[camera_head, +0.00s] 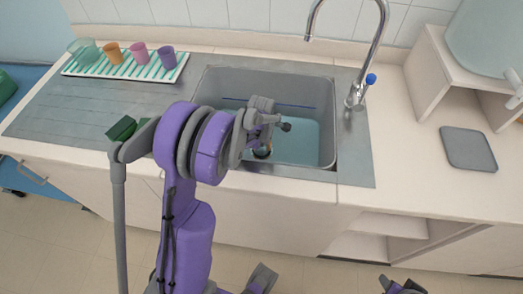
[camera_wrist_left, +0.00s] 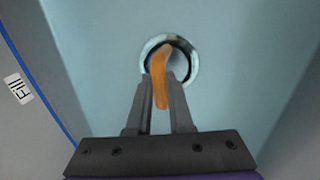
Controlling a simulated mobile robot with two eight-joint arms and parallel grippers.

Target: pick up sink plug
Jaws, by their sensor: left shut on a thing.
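The sink plug shows in the left wrist view as an orange strip (camera_wrist_left: 160,75) between my left gripper's fingertips, over the round metal drain ring (camera_wrist_left: 186,50). My left gripper (camera_wrist_left: 161,85) is shut on this orange part. In the head view my left gripper (camera_head: 264,142) reaches down into the grey sink (camera_head: 225,84), near its front wall. The fingers and arm hide most of the plug, and I cannot tell whether it is clear of the drain. A part of my right gripper (camera_head: 402,287) shows at the bottom edge, too cut off to judge.
A faucet (camera_head: 376,45) with a blue knob stands behind the sink's right side. A striped rack (camera_head: 95,68) with several coloured cups is at the back left. A dark green block (camera_head: 122,128) lies on the drainboard. A grey pad (camera_head: 468,149) lies on the right counter.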

